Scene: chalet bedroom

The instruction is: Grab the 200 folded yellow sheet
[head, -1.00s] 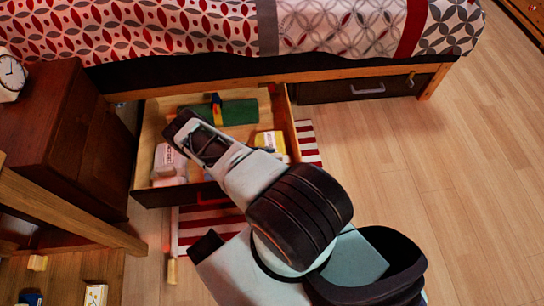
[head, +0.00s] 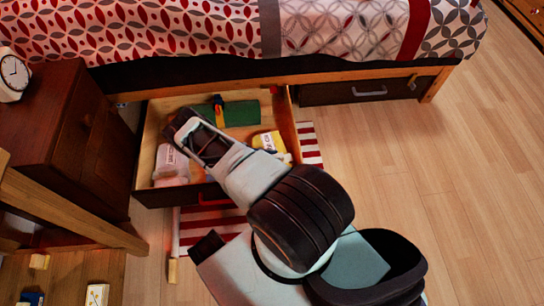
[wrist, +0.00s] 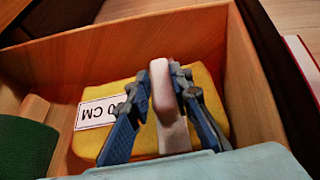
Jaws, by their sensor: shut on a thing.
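The folded yellow sheet (head: 265,141) lies at the right of the open drawer, partly hidden by my arm. In the wrist view a yellow folded sheet (wrist: 95,150) lies behind my fingers. Its white label reads "0 CM" upside down, and a finger hides the rest of the number. My gripper (head: 190,135) is down over the drawer in the head view. In the wrist view my gripper (wrist: 163,90) is shut on a narrow pinkish-white thing (wrist: 166,105) in front of the yellow. I cannot tell what it belongs to.
The open drawer (head: 147,140) has wooden walls close around my gripper. A dark green folded thing (head: 242,113) lies at its back, and white packages (head: 171,162) lie at its left. A dark nightstand (head: 70,130) stands left. The floor at right is clear.

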